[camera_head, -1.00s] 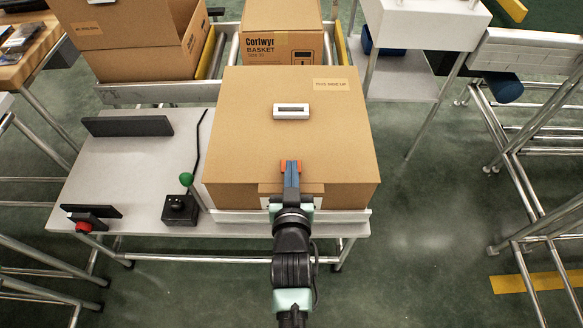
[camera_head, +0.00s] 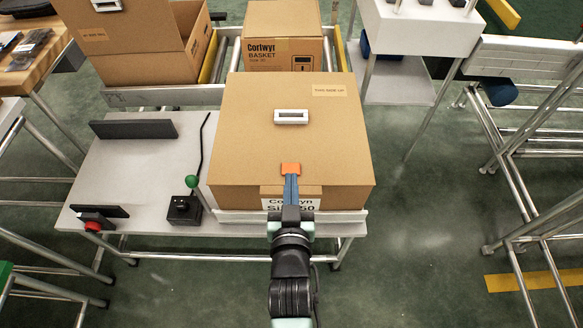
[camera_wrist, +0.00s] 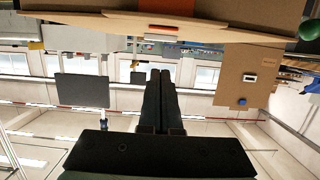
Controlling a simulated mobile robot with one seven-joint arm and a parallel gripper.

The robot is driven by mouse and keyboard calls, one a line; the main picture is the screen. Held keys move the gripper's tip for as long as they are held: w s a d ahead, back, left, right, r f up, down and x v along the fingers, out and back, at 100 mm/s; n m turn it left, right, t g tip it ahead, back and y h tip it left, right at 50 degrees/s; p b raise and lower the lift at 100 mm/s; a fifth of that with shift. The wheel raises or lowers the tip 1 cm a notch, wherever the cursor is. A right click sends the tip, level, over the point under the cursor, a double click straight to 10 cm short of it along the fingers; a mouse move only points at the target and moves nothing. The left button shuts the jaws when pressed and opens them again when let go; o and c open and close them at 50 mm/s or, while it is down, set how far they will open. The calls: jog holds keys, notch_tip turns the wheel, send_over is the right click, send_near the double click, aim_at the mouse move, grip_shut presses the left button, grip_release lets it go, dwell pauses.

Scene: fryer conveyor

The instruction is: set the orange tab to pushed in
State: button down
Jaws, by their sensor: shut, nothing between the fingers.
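The orange tab (camera_head: 290,169) is at the near edge of the top of a closed cardboard box (camera_head: 325,135). It shows flat and unobstructed; I cannot tell how far in it sits. My gripper (camera_head: 291,178) is shut and empty, with its blue-grey fingers just on the near side of the tab, in front of the box's printed label. I cannot tell whether they touch. In the wrist view my gripper (camera_wrist: 160,75) shows its two fingers together, apart from the box edge at the top, where an orange-red strip (camera_wrist: 165,28) shows.
The box rests on a grey table (camera_head: 135,165). A green-knobbed lever (camera_head: 191,182) stands left of the box, with a red button (camera_head: 93,226) further left. More cardboard boxes (camera_head: 283,60) stand on the conveyor behind. A white handle (camera_head: 291,117) is on the box top.

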jog(key=shift+v, duration=2.2)
jog(key=shift+r, duration=0.1)
jog(key=w+r+t, duration=0.3)
jog(key=w+r, duration=0.1)
jog(key=r, duration=1)
jog(key=w+r+t, duration=0.2)
jog(key=w+r, duration=0.2)
jog(key=r, duration=1)
jog(key=s+r+t+p, duration=0.2)
jog(key=s+r+p, duration=0.2)
jog(key=r, duration=1)
jog(key=s+r+t+p, duration=0.2)
jog(key=s+r+p, duration=0.2)
jog(key=r, duration=1.1)
jog(key=s+r+t+p, duration=0.3)
jog(key=r+p, duration=0.3)
jog(key=r, duration=0.8)
jog(key=shift+s+r, duration=0.15)
jog(key=shift+s, duration=0.55)
